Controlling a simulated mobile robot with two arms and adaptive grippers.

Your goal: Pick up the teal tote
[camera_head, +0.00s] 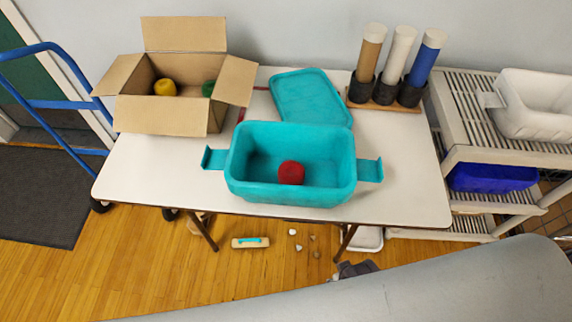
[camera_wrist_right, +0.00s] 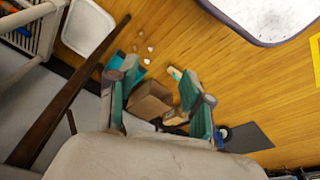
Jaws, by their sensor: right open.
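The teal tote (camera_head: 245,187) stands upright and open on the white table, near its front edge. It has a tab handle on its left and right ends, and a dark red ball (camera_head: 291,173) lies inside it. A teal lid (camera_head: 311,96) lies flat on the table just behind the tote. My right gripper (camera_wrist_right: 157,78) is open and empty in the right wrist view, its fingers spread over the floor. The tote cannot be made out there. Neither gripper shows in the head view.
An open cardboard box (camera_head: 160,115) with yellow and green balls stands left on the table (camera_head: 150,170). A rack (camera_head: 383,90) of three tubes stands back right. Slatted shelves (camera_head: 462,115) adjoin the right side; a blue cart (camera_head: 50,104) stands left. The table's front left is clear.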

